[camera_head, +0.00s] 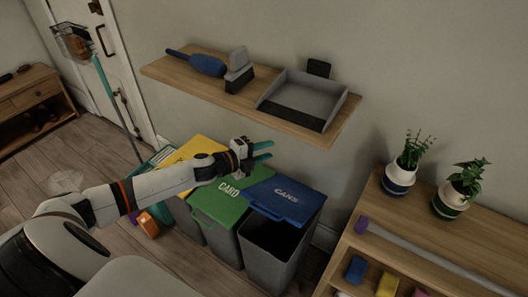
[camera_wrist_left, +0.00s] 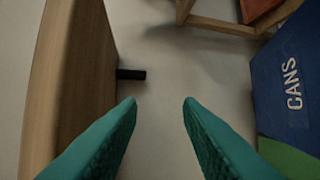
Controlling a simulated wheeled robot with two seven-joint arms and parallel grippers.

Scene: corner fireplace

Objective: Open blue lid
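The blue lid (camera_head: 283,194), marked CANS, is on the rightmost of the grey bins. It is tilted up, and the bin's dark opening (camera_head: 268,232) shows below its front edge. The lid also shows at the right edge of the wrist view (camera_wrist_left: 288,90). My left gripper (camera_head: 266,150) is above and behind the green and blue lids, near the wall. Its teal fingers (camera_wrist_left: 160,106) are apart with nothing between them, and it appears clear of the lid. My right gripper is not in view.
The green CARD lid (camera_head: 219,201) and yellow lid (camera_head: 197,149) are left of the blue one. A wooden wall shelf (camera_head: 210,88) holding a dustpan (camera_head: 301,97) and brushes is above the gripper. A wooden cabinet (camera_head: 420,232) with plants stands at right.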

